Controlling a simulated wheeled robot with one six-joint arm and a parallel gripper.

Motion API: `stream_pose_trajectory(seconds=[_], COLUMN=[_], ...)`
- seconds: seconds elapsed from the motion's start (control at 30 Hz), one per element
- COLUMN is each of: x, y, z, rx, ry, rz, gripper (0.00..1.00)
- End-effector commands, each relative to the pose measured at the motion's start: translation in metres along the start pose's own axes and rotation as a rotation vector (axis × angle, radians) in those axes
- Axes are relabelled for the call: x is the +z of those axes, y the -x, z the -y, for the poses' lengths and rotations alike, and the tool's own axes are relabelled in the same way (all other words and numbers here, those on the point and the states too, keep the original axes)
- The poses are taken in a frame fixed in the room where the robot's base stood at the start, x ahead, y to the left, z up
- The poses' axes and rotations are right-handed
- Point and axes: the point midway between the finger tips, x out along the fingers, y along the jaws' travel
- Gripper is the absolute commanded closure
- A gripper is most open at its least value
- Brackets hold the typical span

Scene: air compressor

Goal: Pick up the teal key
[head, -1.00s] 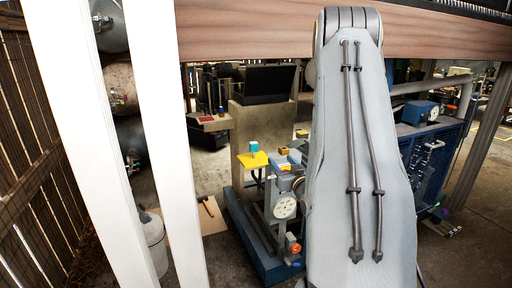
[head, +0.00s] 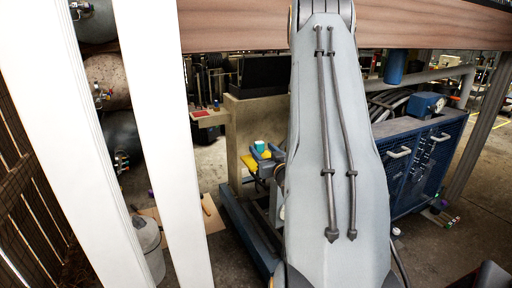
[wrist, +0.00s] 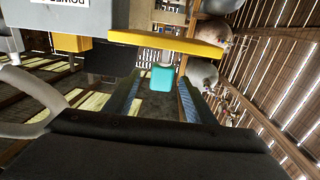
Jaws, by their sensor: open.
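The teal key (head: 259,145) has a blocky teal head and stands at a yellow plate (head: 248,163) in the head view. In the wrist view the teal key (wrist: 162,78) shows a pale stem against the edge of the yellow plate (wrist: 170,43). My gripper (head: 267,155) is beside the key in the head view, partly hidden by my arm. In the wrist view my gripper (wrist: 158,85) is open, with a blue-padded finger on each side of the teal head. I cannot tell whether either finger touches it.
A beige pedestal (head: 243,125) stands behind the plate. A blue cabinet with pale handles (head: 419,165) is on the right. White posts (head: 160,140) cross the left side. My arm hides most of the compressor stand and its gauge.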

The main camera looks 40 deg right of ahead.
Motion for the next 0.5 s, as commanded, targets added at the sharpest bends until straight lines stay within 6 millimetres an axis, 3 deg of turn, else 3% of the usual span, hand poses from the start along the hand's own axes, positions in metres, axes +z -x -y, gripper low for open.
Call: stream_pose_trajectory(seconds=[0.2, 0.5], x=[-0.001, -0.002], y=[-0.02, -0.059], z=[-0.005, 0.002], rx=[0.009, 0.009], ry=[0.0, 0.0], rz=[-0.001, -0.002], gripper=[0.5, 0.5])
